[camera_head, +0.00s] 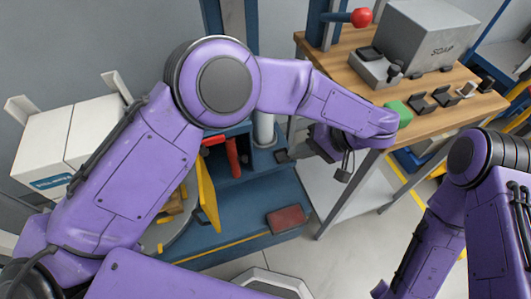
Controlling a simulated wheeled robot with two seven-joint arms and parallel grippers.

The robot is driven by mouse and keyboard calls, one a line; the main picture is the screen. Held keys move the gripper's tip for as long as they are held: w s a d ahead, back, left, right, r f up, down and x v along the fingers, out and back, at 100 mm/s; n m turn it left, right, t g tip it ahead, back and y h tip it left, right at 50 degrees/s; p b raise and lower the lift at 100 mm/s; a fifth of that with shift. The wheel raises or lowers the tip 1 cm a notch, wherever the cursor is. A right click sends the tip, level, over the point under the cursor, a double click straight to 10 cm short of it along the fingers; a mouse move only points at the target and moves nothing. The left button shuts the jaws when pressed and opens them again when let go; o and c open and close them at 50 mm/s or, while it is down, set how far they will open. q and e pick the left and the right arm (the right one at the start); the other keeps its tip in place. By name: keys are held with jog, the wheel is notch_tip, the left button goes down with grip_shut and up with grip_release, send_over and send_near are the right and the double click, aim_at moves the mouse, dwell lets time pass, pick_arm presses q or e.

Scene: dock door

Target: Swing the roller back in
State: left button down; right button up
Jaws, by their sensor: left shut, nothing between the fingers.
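My left arm reaches across the view, and its gripper (344,173) is at the front left corner of the wooden bench, pointing down. Its dark fingers are small, shut and empty. I cannot pick out the roller for certain. A pale upright cylinder (263,130) stands at the blue machine, left of my left gripper and apart from it; it may be the roller. My left forearm hides part of the machine. My right arm comes in at the right, and its gripper is out of view.
The wooden bench (440,118) holds a grey soap box (425,38), a green block (398,112) and small dark items. The blue machine base (245,205) carries a yellow plate (208,195) and a red-brown pad (287,218). White boxes (68,140) stand at left. Grey floor shows below the bench.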

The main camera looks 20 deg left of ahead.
pick_arm(q)
jog(key=a+r+x, duration=0.1)
jog(key=r+x, duration=0.1)
jog(key=x, duration=1.1)
jog(key=shift+a, duration=0.35)
pick_arm(e)
jog(key=shift+w+f, duration=0.1)
jog(key=shift+f, duration=0.25)
